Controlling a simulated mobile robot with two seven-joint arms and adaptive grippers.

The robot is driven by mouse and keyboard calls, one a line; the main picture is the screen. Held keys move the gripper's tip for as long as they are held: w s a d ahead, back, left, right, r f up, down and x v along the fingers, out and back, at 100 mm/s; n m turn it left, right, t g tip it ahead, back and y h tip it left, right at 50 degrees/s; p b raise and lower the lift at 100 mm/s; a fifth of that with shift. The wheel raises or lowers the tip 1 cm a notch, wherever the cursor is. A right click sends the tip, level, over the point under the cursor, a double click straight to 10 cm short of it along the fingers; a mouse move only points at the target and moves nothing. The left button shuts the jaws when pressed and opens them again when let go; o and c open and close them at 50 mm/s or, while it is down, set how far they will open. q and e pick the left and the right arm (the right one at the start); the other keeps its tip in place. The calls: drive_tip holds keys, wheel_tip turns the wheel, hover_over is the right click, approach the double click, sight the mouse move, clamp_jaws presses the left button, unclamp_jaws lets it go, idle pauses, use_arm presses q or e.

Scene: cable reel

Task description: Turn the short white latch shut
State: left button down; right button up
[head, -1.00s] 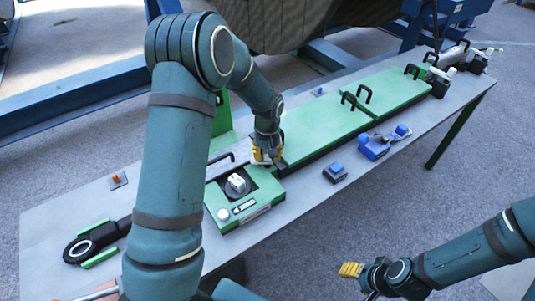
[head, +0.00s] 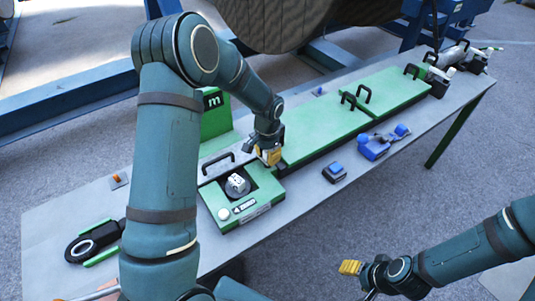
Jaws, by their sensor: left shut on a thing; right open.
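The short white latch (head: 237,181) sits on a round black disc on top of a green box (head: 262,199) at the near left of the bench. My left gripper (head: 269,156), with yellow fingertips, is to the right of and behind the latch, apart from it in the picture, near the box's far right corner. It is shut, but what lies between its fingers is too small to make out. My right gripper (head: 350,267) is open and empty, low in front of the bench.
A black handle (head: 218,161) stands behind the latch, and a white round knob (head: 223,213) in front. Long green covers (head: 325,128) with black handles run to the right. Blue parts (head: 373,147) lie on the grey bench (head: 300,205). My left arm hides part of the bench's left side.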

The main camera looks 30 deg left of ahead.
use_arm(q)
drive_tip(key=shift+s+f+m, duration=0.1)
drive_tip(key=shift+m, duration=0.6)
drive_tip(key=c, duration=0.7)
unclamp_jaws()
wheel_tip(320, 180, up, 12)
drive_tip(key=shift+r, duration=0.1)
